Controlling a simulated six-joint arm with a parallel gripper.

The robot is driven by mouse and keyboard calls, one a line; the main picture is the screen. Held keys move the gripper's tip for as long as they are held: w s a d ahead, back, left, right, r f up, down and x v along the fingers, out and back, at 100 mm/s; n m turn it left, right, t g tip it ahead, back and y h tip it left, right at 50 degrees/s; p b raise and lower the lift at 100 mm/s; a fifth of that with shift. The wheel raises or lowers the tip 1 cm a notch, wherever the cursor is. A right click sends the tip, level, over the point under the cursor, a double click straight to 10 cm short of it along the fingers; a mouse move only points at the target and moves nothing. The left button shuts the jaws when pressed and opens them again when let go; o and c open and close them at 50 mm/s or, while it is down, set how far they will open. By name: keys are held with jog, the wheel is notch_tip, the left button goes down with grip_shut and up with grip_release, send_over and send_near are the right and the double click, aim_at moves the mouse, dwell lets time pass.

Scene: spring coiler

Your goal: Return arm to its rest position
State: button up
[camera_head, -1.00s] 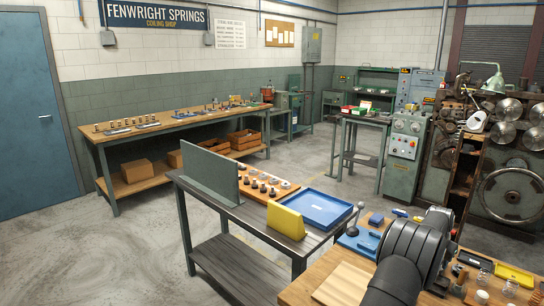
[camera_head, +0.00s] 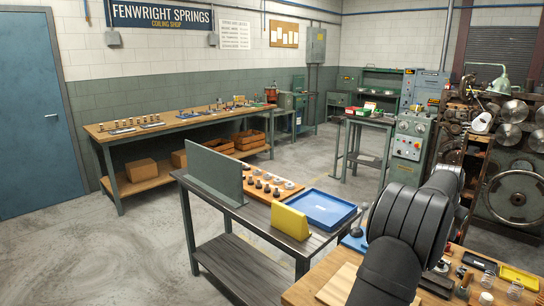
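My arm (camera_head: 400,235) shows as a large dark grey link rising from the bottom edge at the lower right. It stands in front of the near wooden bench (camera_head: 320,285) and covers part of it. The far end of my arm reaches up and to the right, towards the coiling machine behind. My gripper is not visible, so I cannot see whether it holds anything.
A grey metal table (camera_head: 250,222) stands left of my arm, with a blue tray (camera_head: 322,206), a yellow block (camera_head: 290,223) and an upright green panel (camera_head: 214,172). Springs and a yellow box (camera_head: 518,278) lie right of my arm. Open floor lies at left.

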jog(key=x, duration=0.7)
jog(key=shift+o, duration=0.5)
jog(key=shift+f, duration=0.1)
dwell(2.3)
